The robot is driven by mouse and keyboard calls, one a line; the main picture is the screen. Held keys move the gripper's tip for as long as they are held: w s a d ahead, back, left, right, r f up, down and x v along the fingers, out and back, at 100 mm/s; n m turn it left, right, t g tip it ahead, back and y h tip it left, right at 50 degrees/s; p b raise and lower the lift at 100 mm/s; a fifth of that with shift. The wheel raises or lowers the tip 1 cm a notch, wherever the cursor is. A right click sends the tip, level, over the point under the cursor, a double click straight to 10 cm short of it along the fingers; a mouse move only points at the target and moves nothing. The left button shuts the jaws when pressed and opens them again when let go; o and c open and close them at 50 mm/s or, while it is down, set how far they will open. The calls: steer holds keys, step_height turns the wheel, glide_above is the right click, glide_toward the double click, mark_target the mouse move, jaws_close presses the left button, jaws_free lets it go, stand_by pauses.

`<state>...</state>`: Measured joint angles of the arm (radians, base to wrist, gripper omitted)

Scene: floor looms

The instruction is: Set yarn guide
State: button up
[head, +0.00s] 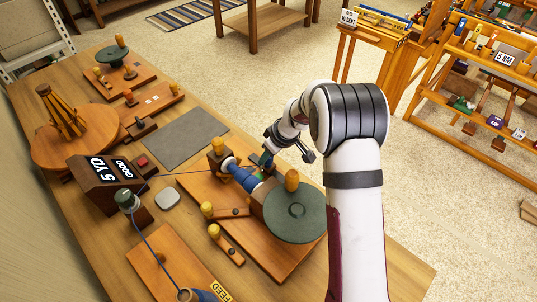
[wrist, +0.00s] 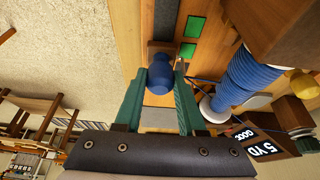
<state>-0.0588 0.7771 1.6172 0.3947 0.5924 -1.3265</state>
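A blue knob (wrist: 160,74), seemingly the yarn guide's handle, stands on a small brown block in the wrist view. My gripper (wrist: 161,72) has its green fingers on either side of the knob; I cannot tell whether they press on it. Two green marks (wrist: 191,38) lie on the wood just beyond it. The blue yarn-wound spool (wrist: 250,80) lies to the right; it also shows in the head view (head: 242,178) on the winder's board (head: 197,188). In the head view my gripper (head: 265,160) is low beside the spool, and the knob is hard to make out there.
A dark green disc (head: 295,209) with an orange knob is close at the near right. The meter box (head: 105,183) reads 5 YD GOOD. Blue yarn runs from beside the box toward the spool. A grey mat (head: 192,138) lies bare behind the winder.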

jaws_close()
stand_by(1.0)
steer(key=shift+w+a+r, duration=0.1)
steer(key=shift+w+a, duration=1.4)
